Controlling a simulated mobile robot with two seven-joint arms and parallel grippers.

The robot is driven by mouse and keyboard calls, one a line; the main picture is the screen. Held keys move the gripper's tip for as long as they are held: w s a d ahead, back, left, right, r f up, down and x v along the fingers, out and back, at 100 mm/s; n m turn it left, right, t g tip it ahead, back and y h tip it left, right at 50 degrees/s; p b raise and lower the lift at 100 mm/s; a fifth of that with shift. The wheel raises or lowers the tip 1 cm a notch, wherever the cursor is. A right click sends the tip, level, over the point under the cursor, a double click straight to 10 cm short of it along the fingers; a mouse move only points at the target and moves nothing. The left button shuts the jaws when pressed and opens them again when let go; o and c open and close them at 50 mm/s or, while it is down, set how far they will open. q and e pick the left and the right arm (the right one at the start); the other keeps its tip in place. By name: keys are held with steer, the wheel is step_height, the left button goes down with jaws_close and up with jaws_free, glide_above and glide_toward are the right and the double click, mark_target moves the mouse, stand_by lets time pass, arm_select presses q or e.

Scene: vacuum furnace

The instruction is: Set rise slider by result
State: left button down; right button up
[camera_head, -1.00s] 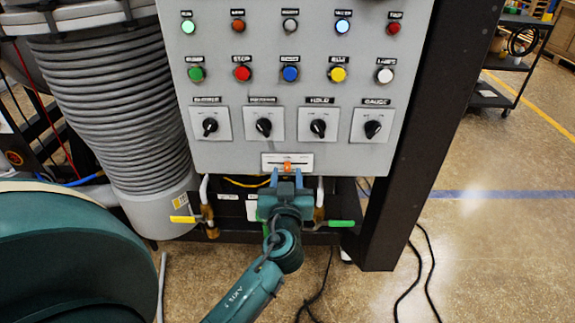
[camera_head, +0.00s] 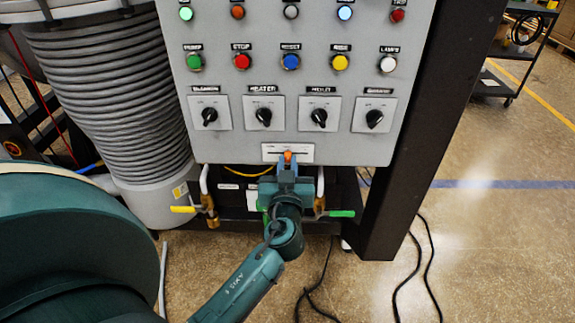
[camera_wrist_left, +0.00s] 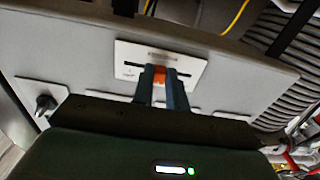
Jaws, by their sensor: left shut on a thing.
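The rise slider is a small orange knob (camera_head: 288,155) on a white plate (camera_head: 270,148) at the bottom edge of the grey control panel (camera_head: 240,130). My left gripper (camera_head: 288,164) is at the plate from below, with its fingers shut on the orange knob. In the left wrist view the orange knob (camera_wrist_left: 159,74) sits between the two fingers (camera_wrist_left: 160,88), in front of the dark slot of the white plate (camera_wrist_left: 128,52). The print on the plate is too small to read. My right gripper is not in view.
Above the slider are several black rotary knobs (camera_head: 264,116) and rows of coloured buttons and lamps (camera_head: 291,61). Below the panel are a yellow-handled valve (camera_head: 183,209) and a green-handled valve (camera_head: 341,213). A ribbed grey hose (camera_head: 115,100) stands at the left.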

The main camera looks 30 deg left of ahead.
mark_target(268, 154)
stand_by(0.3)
arm_select(q)
steer(key=s+a, duration=0.2)
steer(key=a, duration=0.1)
steer(key=shift+b, duration=0.35)
steer(key=shift+s+a, duration=0.15)
steer(key=shift+a, duration=0.2)
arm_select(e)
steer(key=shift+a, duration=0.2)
arm_select(q)
steer(key=c, duration=1.4)
jaws_free()
steer(key=shift+a, duration=0.15)
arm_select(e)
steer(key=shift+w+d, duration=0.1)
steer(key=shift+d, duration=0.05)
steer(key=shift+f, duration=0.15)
